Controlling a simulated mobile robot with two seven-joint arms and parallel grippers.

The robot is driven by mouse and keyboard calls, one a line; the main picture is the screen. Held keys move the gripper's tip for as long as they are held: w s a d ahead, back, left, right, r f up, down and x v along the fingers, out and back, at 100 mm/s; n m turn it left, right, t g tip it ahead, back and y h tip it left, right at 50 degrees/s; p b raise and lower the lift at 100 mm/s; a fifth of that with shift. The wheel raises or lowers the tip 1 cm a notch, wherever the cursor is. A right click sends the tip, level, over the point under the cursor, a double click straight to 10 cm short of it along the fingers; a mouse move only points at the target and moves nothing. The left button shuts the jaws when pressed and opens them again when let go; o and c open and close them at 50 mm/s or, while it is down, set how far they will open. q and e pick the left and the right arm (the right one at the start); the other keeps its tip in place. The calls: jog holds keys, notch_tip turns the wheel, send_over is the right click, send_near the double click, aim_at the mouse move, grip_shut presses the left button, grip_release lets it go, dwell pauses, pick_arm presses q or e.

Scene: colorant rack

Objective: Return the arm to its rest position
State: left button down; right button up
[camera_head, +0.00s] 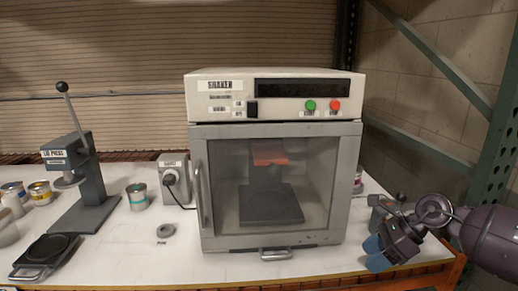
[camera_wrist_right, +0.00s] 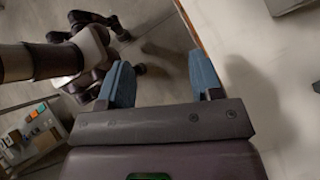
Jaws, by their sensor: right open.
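My right gripper (camera_head: 378,250) is at the right of the head view, beside the shaker and over the table's front right edge. Its blue fingers are apart. In the right wrist view my right gripper (camera_wrist_right: 163,78) shows its two blue fingers spread wide with nothing between them. My right arm (camera_head: 490,238) comes in from the right edge of the head view. My left gripper cannot be made out in either view.
The shaker (camera_head: 350,180), its door shut, stands mid-table. A green rack post (camera_head: 495,140) rises at the right. The floor (camera_wrist_right: 155,60) beyond the table edge looks clear between the fingers.

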jog(key=s+a+f+m+t+y, duration=0.4)
jog(key=a+m+t, duration=0.1)
jog(key=m, duration=0.5)
jog(key=s+a+f+m+t+y, duration=0.3)
jog(key=a+m+t, duration=0.2)
jog(key=m, duration=0.4)
jog(key=s+d+f+m+h, duration=0.5)
jog(key=s+f+m+h, duration=0.2)
jog(key=m, duration=0.8)
jog(key=s+d+f+m+h, duration=0.5)
jog(key=s+f+m+h, duration=0.3)
jog(key=s+f+m, duration=0.4)
jog(key=m, duration=0.3)
jog(key=shift+d, duration=0.4)
jog(key=shift+r, duration=0.1)
